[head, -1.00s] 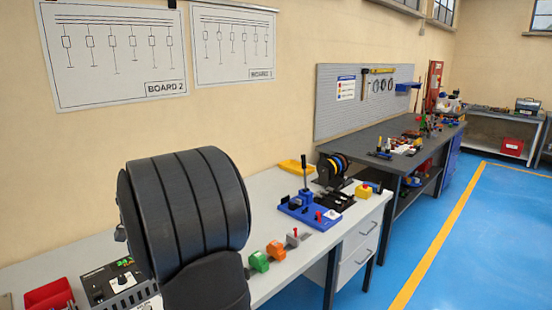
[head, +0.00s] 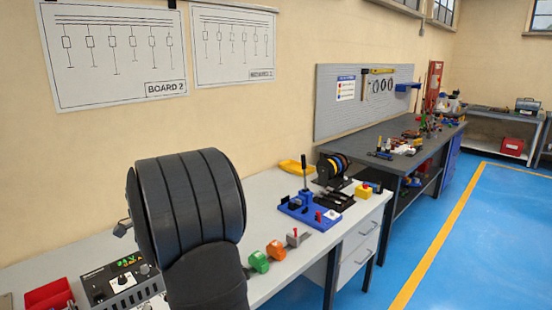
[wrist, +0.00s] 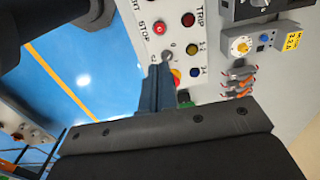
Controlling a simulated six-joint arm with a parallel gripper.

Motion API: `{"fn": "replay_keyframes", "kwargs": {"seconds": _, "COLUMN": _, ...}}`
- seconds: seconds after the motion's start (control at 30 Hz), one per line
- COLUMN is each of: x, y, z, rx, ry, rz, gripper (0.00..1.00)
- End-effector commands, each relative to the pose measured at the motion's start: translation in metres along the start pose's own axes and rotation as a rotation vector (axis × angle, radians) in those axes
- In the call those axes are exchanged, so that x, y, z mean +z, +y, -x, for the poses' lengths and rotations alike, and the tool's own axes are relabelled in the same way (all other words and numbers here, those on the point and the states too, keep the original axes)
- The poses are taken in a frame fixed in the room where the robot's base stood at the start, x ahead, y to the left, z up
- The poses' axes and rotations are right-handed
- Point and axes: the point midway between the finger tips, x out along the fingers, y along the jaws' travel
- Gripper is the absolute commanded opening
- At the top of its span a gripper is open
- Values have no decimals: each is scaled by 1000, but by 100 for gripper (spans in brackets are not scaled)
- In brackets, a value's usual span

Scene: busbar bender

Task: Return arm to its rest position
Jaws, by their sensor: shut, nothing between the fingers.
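My gripper (wrist: 165,85) shows in the wrist view as two dark blue-grey fingers pressed together, with nothing between them. The fingers point up the picture and overlap the edge of a white control panel (wrist: 178,48) with red, yellow and blue buttons and the labels STOP and TRIP. I cannot tell whether the tips touch it. In the head view my black arm stands large over the left part of the bench (head: 352,208), and the gripper's fingers are not clear there.
A blue bender-like device with an upright lever (head: 304,205), green (head: 258,261) and orange (head: 276,250) blocks stand right of my arm. A control box (head: 118,280) and red bin (head: 49,294) are at left. Blue floor (head: 480,240) is clear at right.

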Motion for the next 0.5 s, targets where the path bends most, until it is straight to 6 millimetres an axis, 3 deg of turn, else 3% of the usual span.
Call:
{"fn": "replay_keyframes", "kwargs": {"seconds": 0.2, "x": 0, "y": 0, "z": 38, "rx": 0, "ry": 0, "rz": 0, "gripper": 0}}
{"fn": "replay_keyframes", "kwargs": {"seconds": 0.5, "x": 0, "y": 0, "z": 60, "rx": 3, "ry": 0, "rz": 0, "gripper": 0}}
